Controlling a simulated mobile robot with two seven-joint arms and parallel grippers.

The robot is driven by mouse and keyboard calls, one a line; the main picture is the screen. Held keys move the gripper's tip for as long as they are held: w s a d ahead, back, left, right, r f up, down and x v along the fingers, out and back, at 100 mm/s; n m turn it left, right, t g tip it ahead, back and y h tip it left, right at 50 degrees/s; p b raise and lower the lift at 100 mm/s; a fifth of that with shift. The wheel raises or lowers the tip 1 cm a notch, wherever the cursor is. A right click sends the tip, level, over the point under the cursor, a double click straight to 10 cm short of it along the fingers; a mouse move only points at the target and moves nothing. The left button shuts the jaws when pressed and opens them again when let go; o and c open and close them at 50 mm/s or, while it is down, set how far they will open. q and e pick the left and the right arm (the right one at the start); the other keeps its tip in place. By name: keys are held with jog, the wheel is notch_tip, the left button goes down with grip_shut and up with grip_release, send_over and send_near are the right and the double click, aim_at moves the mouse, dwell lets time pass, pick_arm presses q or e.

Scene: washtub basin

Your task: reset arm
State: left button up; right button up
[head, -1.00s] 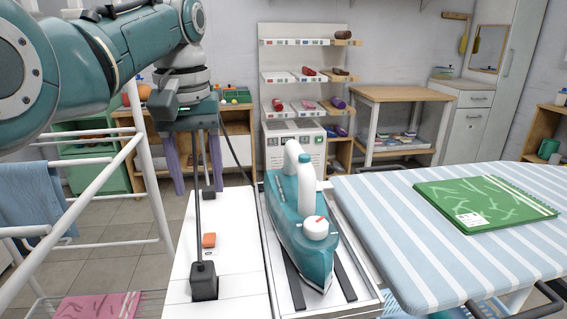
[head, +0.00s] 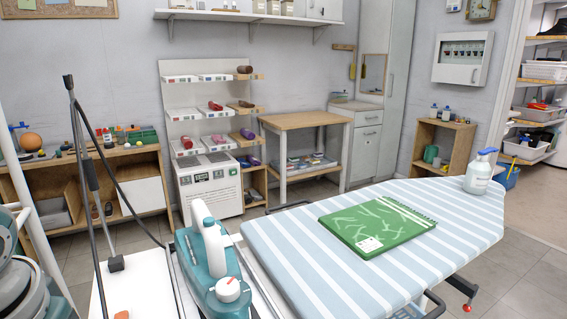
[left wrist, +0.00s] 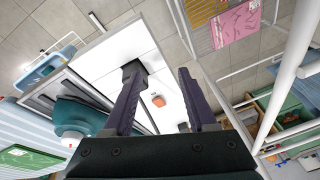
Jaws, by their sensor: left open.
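My left gripper (left wrist: 160,75) shows in the left wrist view. Its two purple fingers are apart, with nothing between them, above a white surface that bears a small orange piece (left wrist: 158,100). In the head view only part of my left arm (head: 18,275) shows at the lower left edge, and its gripper is out of that view. My right arm and gripper are in neither view.
A teal iron (head: 207,280) with a white handle sits left of the striped ironing board (head: 300,262). A green notebook (head: 375,226) and a spray bottle (head: 478,175) are on the board. A white drying rack (left wrist: 292,75) stands near my left gripper.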

pick_arm(q)
jog(key=s+d+r+m+h+p, duration=0.1)
jog(key=s+d+r, duration=0.2)
jog(key=s, duration=0.2)
jog(key=s+d+r+m+t+p, duration=0.1)
jog(key=s+d+r+m+p, duration=0.1)
jog(key=s, duration=0.3)
jog(key=s+d+r+m+h+p, duration=0.1)
jog(key=s+d+r, duration=0.2)
jog(key=s, duration=0.2)
notch_tip(320, 180, up, 38)
jog(key=p, duration=3.8)
jog(key=shift+f, duration=0.2)
jog(key=shift+a, duration=0.1)
